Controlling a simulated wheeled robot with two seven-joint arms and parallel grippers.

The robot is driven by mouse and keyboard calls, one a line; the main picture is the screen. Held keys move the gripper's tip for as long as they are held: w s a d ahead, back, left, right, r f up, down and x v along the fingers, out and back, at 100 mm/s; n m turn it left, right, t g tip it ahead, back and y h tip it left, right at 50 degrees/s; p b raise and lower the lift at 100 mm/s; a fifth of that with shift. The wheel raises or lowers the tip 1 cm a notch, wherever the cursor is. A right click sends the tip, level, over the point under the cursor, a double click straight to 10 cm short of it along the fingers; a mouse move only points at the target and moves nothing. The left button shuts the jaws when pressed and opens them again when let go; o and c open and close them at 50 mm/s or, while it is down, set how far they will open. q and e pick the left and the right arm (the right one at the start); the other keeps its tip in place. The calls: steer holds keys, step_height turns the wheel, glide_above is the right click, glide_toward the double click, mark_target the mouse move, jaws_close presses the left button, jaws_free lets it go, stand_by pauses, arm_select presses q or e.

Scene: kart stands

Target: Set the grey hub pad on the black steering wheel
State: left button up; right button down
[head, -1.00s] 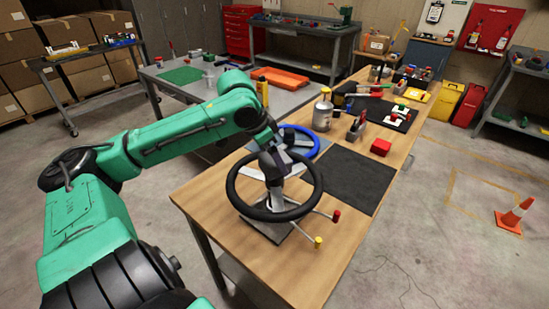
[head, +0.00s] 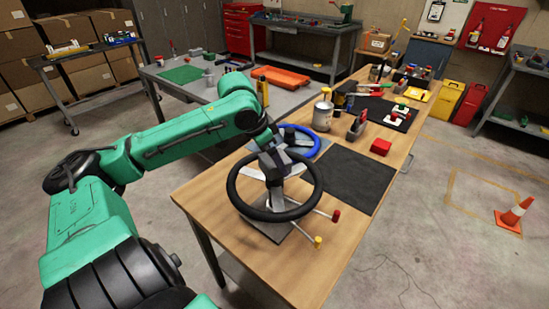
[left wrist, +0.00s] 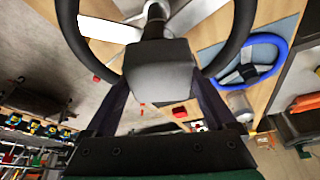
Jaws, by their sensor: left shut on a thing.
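The black steering wheel (head: 275,212) is on a stand on the wooden bench, its rim tilted; the rim also shows in the left wrist view (left wrist: 237,38). My left gripper (head: 272,165) is over the middle of the wheel. In the left wrist view, its fingers (left wrist: 160,100) are shut on the grey hub pad (left wrist: 158,78), one finger on each side. The pad is in line with the stand's column, inside the rim. I cannot tell whether it touches the hub. My right gripper is not in view.
A blue steering wheel (head: 310,147) lies just behind the black one. Two levers with a red knob (head: 336,215) and a yellow knob (head: 318,241) stick out at the front right. A black mat (head: 357,180) at the right is bare. A red box (head: 381,147) stands behind it.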

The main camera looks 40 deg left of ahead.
mark_target(266, 160)
arm_select(q)
steer(key=shift+p, duration=0.35)
steer(key=shift+f+b, duration=0.3)
steer(key=shift+f, duration=0.2)
steer(key=o, duration=1.1)
steer(key=p+v, duration=0.5)
steer(key=v, duration=0.1)
steer(key=shift+r+p, duration=0.3)
steer(key=shift+r, duration=0.1)
steer(key=p+v, duration=0.4)
steer(key=shift+s+r, duration=0.1)
steer(key=shift+s, duration=0.1)
